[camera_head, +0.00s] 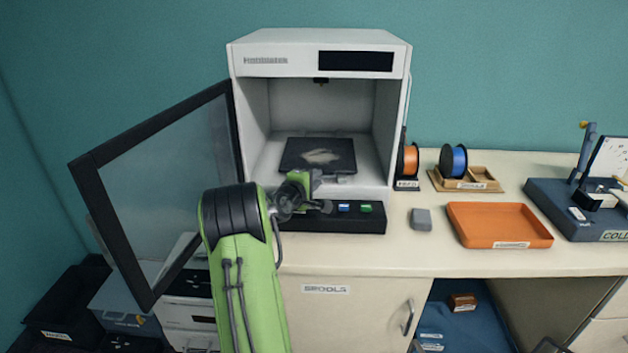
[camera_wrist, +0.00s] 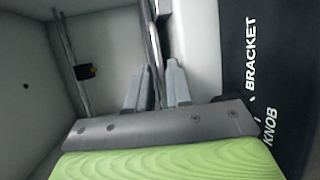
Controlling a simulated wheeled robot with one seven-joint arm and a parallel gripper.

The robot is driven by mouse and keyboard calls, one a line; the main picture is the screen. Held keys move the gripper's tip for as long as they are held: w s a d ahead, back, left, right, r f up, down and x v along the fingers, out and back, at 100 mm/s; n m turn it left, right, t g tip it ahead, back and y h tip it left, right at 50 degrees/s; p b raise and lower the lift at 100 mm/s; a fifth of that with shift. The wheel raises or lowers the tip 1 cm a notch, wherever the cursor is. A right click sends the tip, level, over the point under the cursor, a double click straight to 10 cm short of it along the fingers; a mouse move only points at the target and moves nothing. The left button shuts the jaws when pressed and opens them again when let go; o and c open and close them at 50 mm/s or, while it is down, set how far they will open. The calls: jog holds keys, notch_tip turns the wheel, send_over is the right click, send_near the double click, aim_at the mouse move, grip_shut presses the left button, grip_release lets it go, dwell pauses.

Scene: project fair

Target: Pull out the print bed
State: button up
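The print bed (camera_head: 331,146) is a dark flat plate with a pale print on it, inside the open white printer (camera_head: 381,75). My green gripper (camera_head: 318,180) is at the bed's front edge in the head view and covers part of that edge. In the wrist view my gripper (camera_wrist: 157,88) has two grey fingers with a gap between them. The bed's edge (camera_wrist: 152,40) is seen nearly edge-on there and runs down towards that gap. The fingers look apart, one on each side of it. Whether either touches it is hard to tell.
The printer's glass door (camera_head: 165,180) stands open on the left, beside my arm. A grey block (camera_head: 421,219) and an orange tray (camera_head: 498,224) are to the right on the counter.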

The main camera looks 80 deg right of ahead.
grip_shut()
dwell(1.5)
